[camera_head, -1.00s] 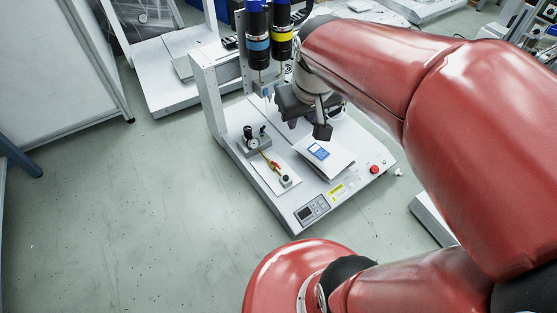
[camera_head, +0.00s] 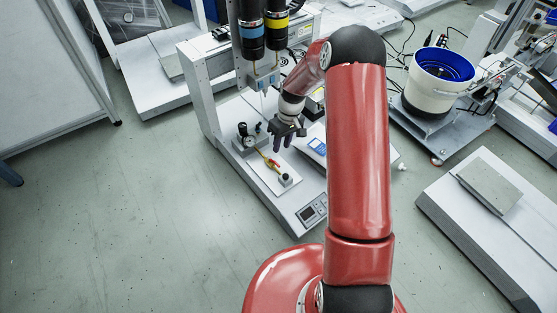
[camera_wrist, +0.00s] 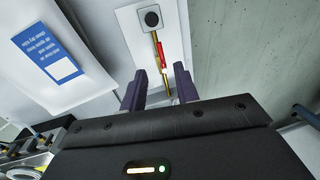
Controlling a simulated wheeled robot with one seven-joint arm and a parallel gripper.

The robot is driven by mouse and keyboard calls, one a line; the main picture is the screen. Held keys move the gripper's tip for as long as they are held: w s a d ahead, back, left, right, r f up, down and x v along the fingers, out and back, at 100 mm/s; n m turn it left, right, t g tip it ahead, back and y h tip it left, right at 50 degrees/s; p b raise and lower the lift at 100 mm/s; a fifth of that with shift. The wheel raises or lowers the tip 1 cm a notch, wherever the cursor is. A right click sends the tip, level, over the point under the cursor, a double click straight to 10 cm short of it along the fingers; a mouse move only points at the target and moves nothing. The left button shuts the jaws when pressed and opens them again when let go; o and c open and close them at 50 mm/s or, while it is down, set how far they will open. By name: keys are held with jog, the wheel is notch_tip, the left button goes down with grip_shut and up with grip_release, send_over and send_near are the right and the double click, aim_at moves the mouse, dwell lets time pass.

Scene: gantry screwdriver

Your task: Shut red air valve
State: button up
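The red air valve (camera_head: 274,163) is a small red handle on a brass line, mounted on a white plate on the gantry machine's base. In the wrist view the red handle (camera_wrist: 162,55) lies along the brass line, just beyond and between my fingertips. My gripper (camera_head: 284,143) is above the base, slightly up and right of the valve in the head view. The handle is apart from both fingers.
A pressure gauge block (camera_head: 248,142) sits at one end of the line and a square fitting with a black knob (camera_wrist: 152,18) at the other. A blue-labelled device (camera_head: 318,146) lies beside the plate. Two screwdriver spindles (camera_head: 263,30) hang above. Floor at left is clear.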

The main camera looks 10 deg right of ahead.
aim_at(274, 162)
jog(key=f, duration=0.2)
jog(key=a+f, duration=0.1)
jog(key=f, duration=0.2)
jog(key=f+b, duration=0.1)
jog(key=f, duration=0.1)
jog(key=shift+s+a+f, duration=0.2)
jog(key=shift+s+f, duration=0.05)
jog(key=shift+s, duration=0.05)
jog(key=shift+c, duration=0.4)
grip_shut()
